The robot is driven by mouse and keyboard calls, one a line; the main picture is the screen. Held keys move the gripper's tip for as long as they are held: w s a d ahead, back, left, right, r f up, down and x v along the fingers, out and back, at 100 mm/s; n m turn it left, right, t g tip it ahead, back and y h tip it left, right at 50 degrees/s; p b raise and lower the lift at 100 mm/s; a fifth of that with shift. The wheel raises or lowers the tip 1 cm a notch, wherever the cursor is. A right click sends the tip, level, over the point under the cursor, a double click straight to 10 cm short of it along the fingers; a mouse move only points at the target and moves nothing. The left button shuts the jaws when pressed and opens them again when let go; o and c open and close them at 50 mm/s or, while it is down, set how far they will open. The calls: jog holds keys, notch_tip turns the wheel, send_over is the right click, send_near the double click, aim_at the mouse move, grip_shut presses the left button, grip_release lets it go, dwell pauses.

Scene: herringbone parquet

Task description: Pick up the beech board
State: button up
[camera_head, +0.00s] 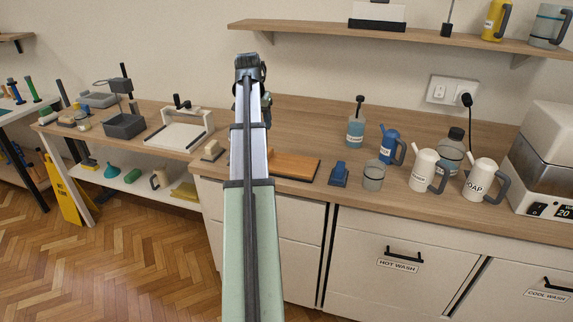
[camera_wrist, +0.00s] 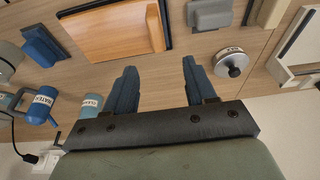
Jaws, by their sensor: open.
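The beech board, an orange-brown wooden board (camera_head: 290,165), lies flat on the counter with a dark edge along its right side. Part of its left side is hidden behind my arm in the head view. In the wrist view the board (camera_wrist: 120,38) is at the upper left, cut off by the top edge. My gripper (camera_head: 249,62) is raised above the counter. In the wrist view its two blue fingers (camera_wrist: 159,68) are apart, with only bare counter showing between them. The board is off to the side of the fingers, not between them.
A blue block-shaped item (camera_head: 339,174) and a grey cup (camera_head: 373,176) stand right of the board, with several labelled jugs beyond. A small pale block (camera_head: 212,151) sits left of my arm. A round metal item (camera_wrist: 232,63) is near one finger. A shelf (camera_head: 400,41) hangs above.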

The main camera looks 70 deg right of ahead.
jog(key=shift+s+x, duration=0.2)
jog(key=shift+x, duration=3.2)
jog(key=shift+s+x, duration=0.15)
jog(key=shift+x, duration=3.2)
jog(key=shift+d, duration=0.1)
jog(key=shift+c, duration=0.3)
grip_shut()
